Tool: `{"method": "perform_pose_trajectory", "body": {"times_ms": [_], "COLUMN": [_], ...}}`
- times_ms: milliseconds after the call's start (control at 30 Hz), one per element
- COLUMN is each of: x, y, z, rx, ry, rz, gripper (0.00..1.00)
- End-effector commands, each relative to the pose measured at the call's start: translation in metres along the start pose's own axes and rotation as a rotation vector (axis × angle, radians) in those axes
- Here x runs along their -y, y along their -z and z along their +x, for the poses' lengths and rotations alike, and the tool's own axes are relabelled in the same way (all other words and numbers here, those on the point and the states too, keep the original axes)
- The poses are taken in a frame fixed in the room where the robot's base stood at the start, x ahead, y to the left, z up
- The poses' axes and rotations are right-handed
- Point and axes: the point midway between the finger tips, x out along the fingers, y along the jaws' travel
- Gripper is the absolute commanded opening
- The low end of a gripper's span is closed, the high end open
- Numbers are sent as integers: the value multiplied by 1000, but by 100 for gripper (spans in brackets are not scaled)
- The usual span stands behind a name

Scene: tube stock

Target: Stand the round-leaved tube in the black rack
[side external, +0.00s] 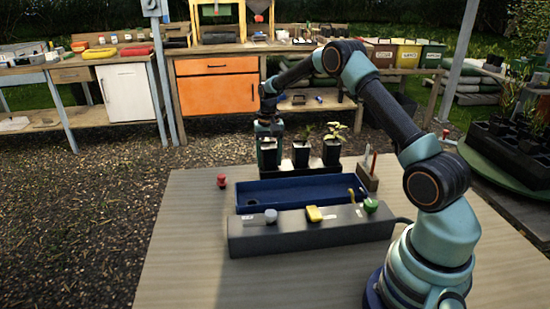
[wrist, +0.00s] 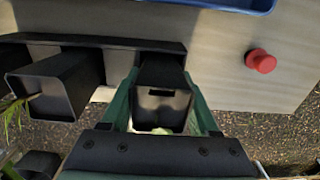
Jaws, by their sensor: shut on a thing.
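My gripper (side external: 268,136) is shut on a black square tube (side external: 269,157) at the left end of the black rack (side external: 291,172). The wrist view shows this tube (wrist: 161,108) between the green fingers (wrist: 162,112), its foot at the rack's end (wrist: 100,43). I cannot tell whether it is fully seated. A pale green bit shows at its mouth, but its leaves are mostly hidden by my gripper, so their shape is unclear. Two more tubes stand in the rack: a middle one (side external: 301,156) with narrow leaves and a right one (side external: 331,154) with broader yellow-green leaves.
A blue tray (side external: 262,208) lies in front of the rack. A grey box (side external: 300,237) with coloured knobs is nearer. A red button (side external: 221,181) is left of the rack. A wooden block (side external: 368,180) with upright tools stands right. The table's left side is clear.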

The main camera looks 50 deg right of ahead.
Motion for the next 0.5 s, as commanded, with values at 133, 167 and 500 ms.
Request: {"method": "perform_pose_trajectory", "body": {"times_ms": [133,167,500], "x": [0,0,0], "y": [0,0,0], "z": [1,1,1], "rx": [-1,-1,1], "ry": [0,0,0], "rz": [0,0,0], "gripper": [73,84,96]}}
